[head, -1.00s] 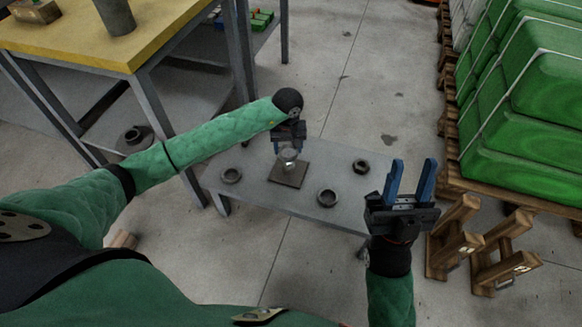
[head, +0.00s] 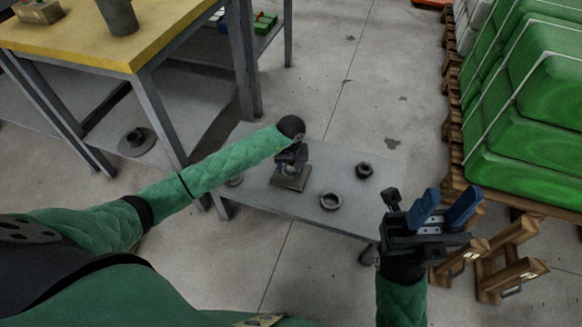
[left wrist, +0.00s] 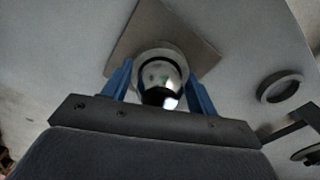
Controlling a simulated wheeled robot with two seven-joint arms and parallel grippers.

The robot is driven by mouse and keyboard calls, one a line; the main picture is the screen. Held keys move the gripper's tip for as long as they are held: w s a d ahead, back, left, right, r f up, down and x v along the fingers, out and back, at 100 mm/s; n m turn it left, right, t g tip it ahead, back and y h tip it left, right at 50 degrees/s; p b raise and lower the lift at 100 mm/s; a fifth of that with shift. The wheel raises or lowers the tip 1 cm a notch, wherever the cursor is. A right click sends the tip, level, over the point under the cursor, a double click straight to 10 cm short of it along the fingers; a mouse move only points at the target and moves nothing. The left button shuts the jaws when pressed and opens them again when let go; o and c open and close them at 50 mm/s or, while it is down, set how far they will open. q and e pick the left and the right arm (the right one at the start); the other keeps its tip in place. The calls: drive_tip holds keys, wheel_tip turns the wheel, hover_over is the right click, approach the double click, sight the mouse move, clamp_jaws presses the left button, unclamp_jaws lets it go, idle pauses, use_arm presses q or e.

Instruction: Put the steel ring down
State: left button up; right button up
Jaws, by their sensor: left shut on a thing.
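My left gripper (head: 290,168) is shut over the square brown plate (head: 288,184) on the low grey table. In the left wrist view its blue fingers (left wrist: 160,88) stand on both sides of a shiny, round metal piece, which I take for the steel ring (left wrist: 160,66). The brown plate (left wrist: 120,47) lies right behind the ring in that view. I cannot tell whether the ring touches the plate. In the head view the gripper and arm mostly hide the ring. My right gripper (head: 444,207) is open and empty, beyond the table's right end.
On the grey table (head: 340,162), a dark ring (head: 331,201) and a nut-like piece (head: 364,170) stand right of the plate. A yellow-topped bench (head: 85,45) is at left, green sacks (head: 530,130) at right.

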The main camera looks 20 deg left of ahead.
use_arm(q)
drive_tip(key=o, duration=1.2)
